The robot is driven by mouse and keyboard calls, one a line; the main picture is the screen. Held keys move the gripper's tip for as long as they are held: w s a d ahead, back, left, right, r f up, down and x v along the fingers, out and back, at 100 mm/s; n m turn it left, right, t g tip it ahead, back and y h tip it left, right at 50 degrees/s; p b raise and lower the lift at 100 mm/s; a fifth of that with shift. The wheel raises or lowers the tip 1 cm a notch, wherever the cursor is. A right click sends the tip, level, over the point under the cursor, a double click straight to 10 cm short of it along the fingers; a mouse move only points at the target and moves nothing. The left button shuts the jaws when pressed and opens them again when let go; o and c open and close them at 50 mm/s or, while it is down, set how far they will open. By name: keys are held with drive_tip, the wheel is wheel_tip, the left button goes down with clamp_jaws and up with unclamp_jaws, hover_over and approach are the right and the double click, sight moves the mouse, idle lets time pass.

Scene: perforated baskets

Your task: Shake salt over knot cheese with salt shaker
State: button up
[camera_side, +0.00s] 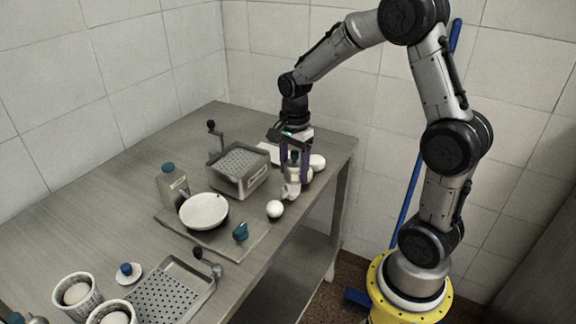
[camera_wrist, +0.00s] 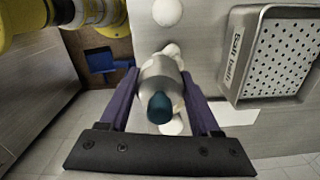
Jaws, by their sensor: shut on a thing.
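My gripper (camera_side: 293,172) is shut on the salt shaker, a grey, rounded body with a dark blue top. In the wrist view the shaker (camera_wrist: 158,72) sits between the purple fingers, its blue top towards the camera; in the side view the fingers mostly hide it. A white, lumpy piece that looks like the knot cheese (camera_side: 290,190) is just below the gripper, near the table's edge. In the wrist view a white lump (camera_wrist: 172,50) shows past the shaker, which partly covers it. I cannot tell whether the shaker touches it or whether salt is falling.
A perforated basket (camera_side: 240,168) with a crank stands left of my gripper. A white ball (camera_side: 275,209) lies near the table edge; another white piece (camera_side: 318,161) is right of the gripper. A white bowl (camera_side: 204,211), blue-capped container (camera_side: 173,184) and blue-topped item (camera_side: 240,232) are further left.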

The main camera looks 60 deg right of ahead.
drive_tip(key=shift+w+d, duration=0.15)
drive_tip(key=shift+w, duration=0.65)
drive_tip(key=shift+w+d, duration=0.1)
drive_tip(key=shift+w, duration=0.7)
idle(1.2)
drive_tip(key=shift+r, duration=0.1)
drive_tip(key=shift+r, duration=2.4)
